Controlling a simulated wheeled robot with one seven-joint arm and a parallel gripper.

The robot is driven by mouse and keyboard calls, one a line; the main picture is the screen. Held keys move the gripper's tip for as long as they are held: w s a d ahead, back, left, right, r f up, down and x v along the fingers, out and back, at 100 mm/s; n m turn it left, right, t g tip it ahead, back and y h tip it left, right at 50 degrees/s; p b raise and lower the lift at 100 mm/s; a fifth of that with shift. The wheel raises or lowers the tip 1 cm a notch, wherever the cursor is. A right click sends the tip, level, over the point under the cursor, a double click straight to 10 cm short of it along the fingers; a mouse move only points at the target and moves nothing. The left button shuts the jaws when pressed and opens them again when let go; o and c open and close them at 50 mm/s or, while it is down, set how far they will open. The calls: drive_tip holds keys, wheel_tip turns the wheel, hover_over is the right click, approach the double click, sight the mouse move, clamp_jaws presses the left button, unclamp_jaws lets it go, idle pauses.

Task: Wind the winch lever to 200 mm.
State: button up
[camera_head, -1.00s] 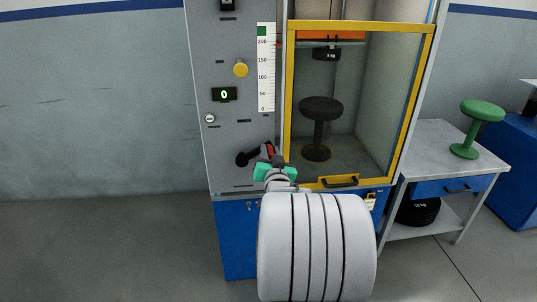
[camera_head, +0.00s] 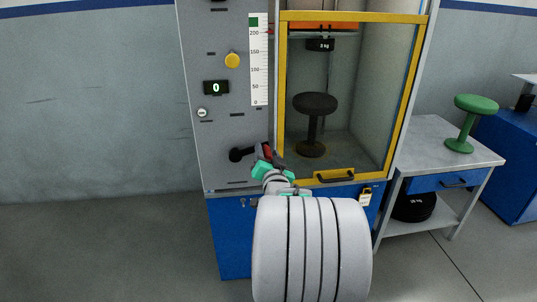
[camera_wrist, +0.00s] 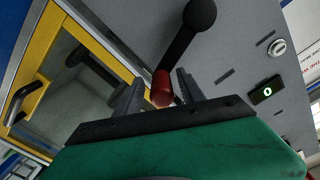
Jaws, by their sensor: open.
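The winch lever (camera_head: 244,153) is a black crank with a red grip, low on the grey panel of the test machine; it points right in the head view. In the wrist view the lever (camera_wrist: 187,40) has its red grip (camera_wrist: 162,88) between the two fingers of my gripper (camera_wrist: 159,92). My gripper (camera_head: 269,160) is open, its fingers on either side of the grip; contact cannot be told. The white scale (camera_head: 259,60) runs from 0 to above 200, with a green patch at its top. A small red mark (camera_head: 271,31) is beside it near 200.
A yellow-framed door (camera_head: 282,100) closes the cabinet, with a black stool (camera_head: 315,104) inside under a 2 kg weight (camera_head: 320,45). A side table (camera_head: 430,150) holds a green stool (camera_head: 467,120).

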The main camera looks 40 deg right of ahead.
drive_tip(key=v, duration=0.8)
drive_tip(key=shift+p, duration=0.45)
drive_tip(key=shift+w+r, duration=0.1)
drive_tip(key=w+a+r+n+g+y+p, duration=0.2)
drive_tip(key=a+r+n+y+p, duration=0.2)
drive_tip(key=a+p, duration=0.4)
drive_tip(key=w+a+r+n+g+y+p, duration=0.1)
drive_tip(key=w+a+r+n+y+p, duration=0.25)
drive_tip(key=a+p, duration=0.4)
drive_tip(key=s+a+r+n+g+y+p, duration=0.1)
drive_tip(key=s+a+r+n+g+p, duration=0.1)
drive_tip(key=s+a+r+g+p, duration=0.2)
drive_tip(key=s+a+r+n+g+y+p, duration=0.1)
drive_tip(key=s+a+r+n+g+p, duration=0.2)
drive_tip(key=s+a+p, duration=0.3)
drive_tip(key=s+a+r+g, duration=0.1)
drive_tip(key=s+a, duration=0.4)
drive_tip(key=a, duration=0.2)
drive_tip(key=shift+s+g, duration=0.3)
drive_tip(key=shift+g, duration=0.1)
